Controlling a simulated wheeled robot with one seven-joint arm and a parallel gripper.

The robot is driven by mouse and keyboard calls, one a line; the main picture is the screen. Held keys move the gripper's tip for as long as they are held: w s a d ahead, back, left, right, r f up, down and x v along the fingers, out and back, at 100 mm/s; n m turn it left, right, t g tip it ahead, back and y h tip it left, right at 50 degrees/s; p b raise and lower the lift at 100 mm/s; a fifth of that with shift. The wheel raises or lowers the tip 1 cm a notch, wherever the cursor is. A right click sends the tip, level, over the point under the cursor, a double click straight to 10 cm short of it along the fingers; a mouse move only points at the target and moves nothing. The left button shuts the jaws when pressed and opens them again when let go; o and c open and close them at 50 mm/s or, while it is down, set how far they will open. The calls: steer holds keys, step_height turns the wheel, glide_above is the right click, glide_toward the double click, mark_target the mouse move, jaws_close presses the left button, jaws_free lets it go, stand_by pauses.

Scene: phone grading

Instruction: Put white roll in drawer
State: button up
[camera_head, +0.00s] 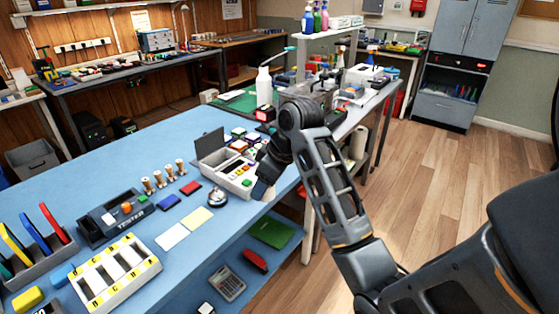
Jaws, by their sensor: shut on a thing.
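My gripper (268,172) hangs over the front edge of the blue workbench, beside the grey-white tray box. It is shut on a small pale piece, which appears to be the white roll (263,190); the fingers and arm hide part of it. Below the bench edge is the open drawer (225,254), with a blue floor. It holds a grey calculator (228,284), a green flat item (272,232) and a red item (255,261). The held piece is above and behind the drawer's far end in this view.
The tray box (232,182) with its raised lid stands left of my gripper. A silver bell (218,196), yellow and white cards, a tester (112,218) and a lettered tray (117,273) lie on the bench. Another pale cylinder (358,141) shows beyond my arm. Open floor lies right.

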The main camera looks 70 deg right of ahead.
steer(key=w+a+f, duration=0.2)
steer(key=a+f, duration=0.4)
steer(key=a, duration=0.3)
steer(key=w+a+f, duration=0.3)
steer(key=a+f, duration=0.3)
steer(key=a, duration=0.4)
steer(key=w+a+f, duration=0.2)
steer(key=a+f, duration=0.4)
steer(key=a, duration=0.4)
steer(key=shift+w, duration=0.4)
steer(key=shift+a, duration=0.15)
